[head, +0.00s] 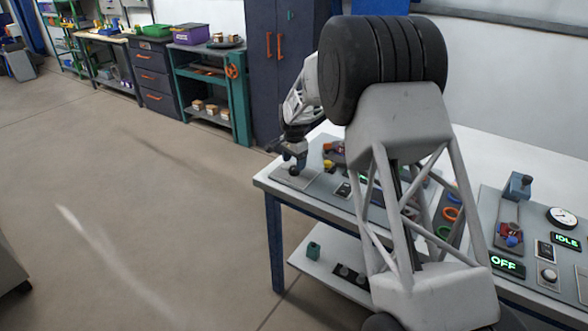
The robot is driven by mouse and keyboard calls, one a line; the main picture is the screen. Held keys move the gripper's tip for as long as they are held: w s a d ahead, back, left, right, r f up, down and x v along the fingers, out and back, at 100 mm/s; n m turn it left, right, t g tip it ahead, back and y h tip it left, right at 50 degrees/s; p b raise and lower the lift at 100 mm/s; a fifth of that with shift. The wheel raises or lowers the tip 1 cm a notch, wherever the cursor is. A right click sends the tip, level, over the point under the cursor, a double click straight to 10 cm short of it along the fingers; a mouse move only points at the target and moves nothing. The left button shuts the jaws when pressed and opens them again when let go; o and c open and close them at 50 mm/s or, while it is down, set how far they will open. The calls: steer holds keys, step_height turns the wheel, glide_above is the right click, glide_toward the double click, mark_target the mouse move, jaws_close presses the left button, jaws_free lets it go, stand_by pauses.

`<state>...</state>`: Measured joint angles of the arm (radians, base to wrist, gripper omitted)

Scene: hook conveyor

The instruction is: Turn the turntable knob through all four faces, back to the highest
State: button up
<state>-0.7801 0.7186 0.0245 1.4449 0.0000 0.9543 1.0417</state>
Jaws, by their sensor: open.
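My gripper (290,152) is over the left end of the white workbench (266,182), small and pointing down. Its jaws are open, and the fingertips are hard to make out at this size. A small dark round knob (294,170) shows just below it on a grey plate (290,181). I cannot tell whether the gripper touches it, or whether it is the turntable knob. No turntable faces can be read here. My own arm hides much of the bench's middle.
Right of my arm, a grey panel (484,213) carries a gauge (562,217), a green "OFF" display (507,264) and an "IDLE" display (566,241). The floor at left is clear.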

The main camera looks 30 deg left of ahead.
mark_target(294, 168)
steer(key=shift+f, duration=1.8)
steer(key=c, duration=0.9)
